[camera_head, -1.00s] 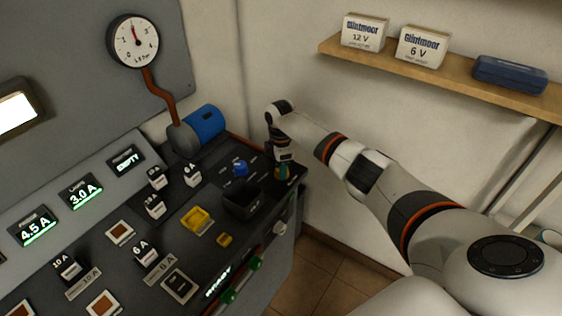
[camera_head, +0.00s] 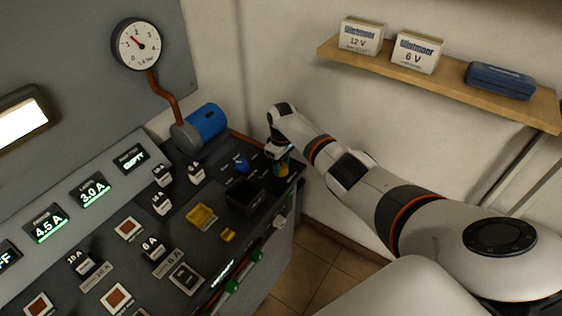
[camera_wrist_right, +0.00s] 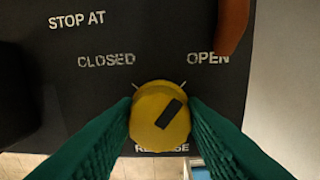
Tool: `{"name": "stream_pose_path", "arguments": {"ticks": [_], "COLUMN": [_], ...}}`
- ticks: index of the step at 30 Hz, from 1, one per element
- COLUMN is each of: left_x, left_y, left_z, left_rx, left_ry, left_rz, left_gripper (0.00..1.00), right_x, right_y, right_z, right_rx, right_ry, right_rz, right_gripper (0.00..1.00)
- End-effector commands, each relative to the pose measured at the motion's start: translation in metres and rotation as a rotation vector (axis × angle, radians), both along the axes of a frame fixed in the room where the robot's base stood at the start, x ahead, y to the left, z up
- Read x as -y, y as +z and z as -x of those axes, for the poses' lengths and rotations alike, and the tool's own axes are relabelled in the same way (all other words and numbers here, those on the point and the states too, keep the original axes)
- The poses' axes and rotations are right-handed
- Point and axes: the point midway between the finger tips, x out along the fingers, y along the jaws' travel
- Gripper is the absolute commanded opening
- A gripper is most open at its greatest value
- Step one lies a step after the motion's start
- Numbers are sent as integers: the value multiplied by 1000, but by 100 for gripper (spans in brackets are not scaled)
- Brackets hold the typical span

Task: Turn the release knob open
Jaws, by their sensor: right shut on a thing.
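The release knob (camera_wrist_right: 150,125) is a round yellow knob with a black bar in the right wrist view. Its bar slants from lower left to upper right, its upper end on the side of the printed word OPEN (camera_wrist_right: 208,59). The word CLOSED (camera_wrist_right: 106,61) is at upper left, and RELEASE below is partly covered. My right gripper (camera_wrist_right: 160,118) has its green fingers shut on the knob from both sides. In the head view my right gripper (camera_head: 281,168) is at the panel's far right corner and hides the knob. My left gripper is not in view.
A pressure gauge (camera_head: 138,44) hangs above a blue cylinder (camera_head: 206,121). A shelf (camera_head: 440,82) with boxes is on the right wall.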

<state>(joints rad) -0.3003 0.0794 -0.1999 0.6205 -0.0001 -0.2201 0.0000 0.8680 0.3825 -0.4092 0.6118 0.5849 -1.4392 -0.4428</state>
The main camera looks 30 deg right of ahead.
Motion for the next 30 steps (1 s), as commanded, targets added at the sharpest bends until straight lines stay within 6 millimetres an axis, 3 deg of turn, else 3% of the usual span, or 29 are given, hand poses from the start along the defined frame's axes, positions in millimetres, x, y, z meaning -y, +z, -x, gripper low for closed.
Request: {"name": "stream_pose_path", "arguments": {"ticks": [9, 26, 27, 30], "left_x": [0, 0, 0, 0], "left_y": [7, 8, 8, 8], "left_z": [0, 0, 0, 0], "left_rx": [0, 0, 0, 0], "left_ry": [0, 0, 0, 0], "left_rz": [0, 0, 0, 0], "left_gripper": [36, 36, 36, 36], "right_x": [0, 1, 1, 1], "right_y": [1, 1, 1, 1], "right_z": [0, -1, -1, -1], "right_rx": [0, 1, 2, 2], "right_ry": [-134, -167, -167, -166], "right_rz": [-1, 0, -1, -1], "right_gripper": [14, 14, 39, 55]}}
